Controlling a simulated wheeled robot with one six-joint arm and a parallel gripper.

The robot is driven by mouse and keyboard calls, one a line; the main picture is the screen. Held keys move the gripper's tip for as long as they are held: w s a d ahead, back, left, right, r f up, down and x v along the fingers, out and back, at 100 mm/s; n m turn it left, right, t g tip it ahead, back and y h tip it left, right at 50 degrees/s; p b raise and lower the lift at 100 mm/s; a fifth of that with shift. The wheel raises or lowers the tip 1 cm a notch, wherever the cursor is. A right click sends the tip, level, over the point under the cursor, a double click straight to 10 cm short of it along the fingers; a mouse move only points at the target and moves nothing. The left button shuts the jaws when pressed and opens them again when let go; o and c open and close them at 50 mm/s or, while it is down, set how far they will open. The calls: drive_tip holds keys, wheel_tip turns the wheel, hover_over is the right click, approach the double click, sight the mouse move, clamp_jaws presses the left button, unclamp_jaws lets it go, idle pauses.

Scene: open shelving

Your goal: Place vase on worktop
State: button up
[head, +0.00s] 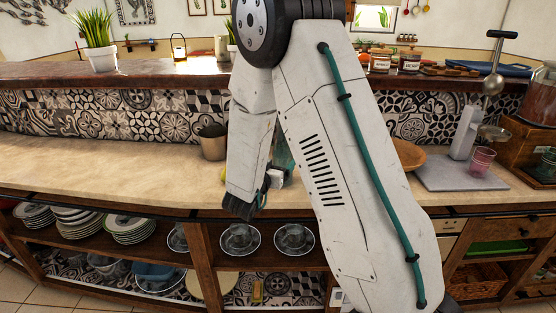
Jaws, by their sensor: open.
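The worktop (110,155) is a long beige counter running across the view, above open shelves. My gripper (261,195) hangs at the worktop's front edge, left of centre, with its jaws open. A teal, glassy object (284,152) shows in the gap between my arm links, just behind the gripper. It may be the vase, but my arm hides most of it. I cannot tell whether it touches the gripper. A grey-brown tapered pot (213,142) stands upright on the worktop, left of the gripper.
Stacked plates (130,226) and cups on saucers (240,240) fill the shelf below. The worktop's left part is clear.

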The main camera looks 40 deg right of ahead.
drive_tip(key=v, duration=0.9)
drive_tip(key=w+a+r+n+t+y, duration=0.2)
drive_tip(key=w+a+r+y, duration=0.2)
drive_tip(key=a+y, duration=0.3)
drive_tip(key=s+a+r+n+g+y, duration=0.1)
drive_tip(key=s+a+r+n+y, duration=0.4)
drive_tip(key=y, duration=0.3)
drive_tip(key=s+d+r+n+g, duration=0.1)
drive_tip(key=s+g, duration=0.3)
drive_tip(key=s, duration=1)
drive_tip(key=s+d+r+n+g, duration=0.2)
drive_tip(key=s+g, duration=0.3)
drive_tip(key=s, duration=0.9)
drive_tip(key=shift+s+d+r+n+g, duration=0.15)
drive_tip(key=shift+s+r+n+g, duration=0.15)
drive_tip(key=shift+n, duration=0.4)
